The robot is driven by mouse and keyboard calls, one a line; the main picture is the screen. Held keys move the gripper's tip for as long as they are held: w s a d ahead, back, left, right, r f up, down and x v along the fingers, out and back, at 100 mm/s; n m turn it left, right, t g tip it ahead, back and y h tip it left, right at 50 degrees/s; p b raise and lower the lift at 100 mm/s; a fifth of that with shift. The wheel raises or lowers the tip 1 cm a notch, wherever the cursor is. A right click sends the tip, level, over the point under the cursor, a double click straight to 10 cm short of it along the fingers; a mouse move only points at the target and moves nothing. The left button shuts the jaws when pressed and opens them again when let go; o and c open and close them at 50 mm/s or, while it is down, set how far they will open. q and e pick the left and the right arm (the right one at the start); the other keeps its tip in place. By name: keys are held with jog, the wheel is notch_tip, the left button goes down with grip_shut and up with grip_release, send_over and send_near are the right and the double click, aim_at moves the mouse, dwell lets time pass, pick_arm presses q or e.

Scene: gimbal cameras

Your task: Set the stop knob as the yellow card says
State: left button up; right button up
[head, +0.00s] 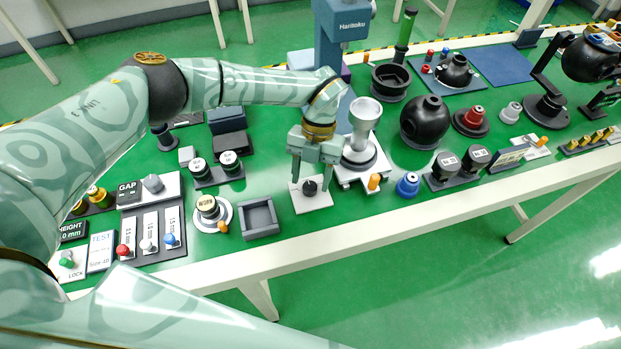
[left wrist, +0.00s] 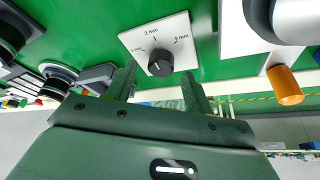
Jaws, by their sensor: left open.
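The stop knob (head: 310,187) is a small black knob on a white square plate (head: 323,200) near the table's front edge. The knob's pointer direction is too small to tell. My left gripper (head: 312,178) is open above the plate, its fingers pointing down on either side of the knob, apparently not touching it. I cannot pick out a yellow card with readable writing. My right gripper is out of view.
A silver funnel-topped device (head: 362,150) on a white base stands just right, with an orange peg (head: 374,182). A grey tray (head: 260,219) and a "WORN" pot (head: 208,207) stand left. Several labelled blocks crowd the left end.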

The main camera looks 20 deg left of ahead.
pick_arm(q)
jog(key=v, duration=1)
jog(key=shift+r+p, duration=0.25)
jog(key=shift+p, duration=0.1)
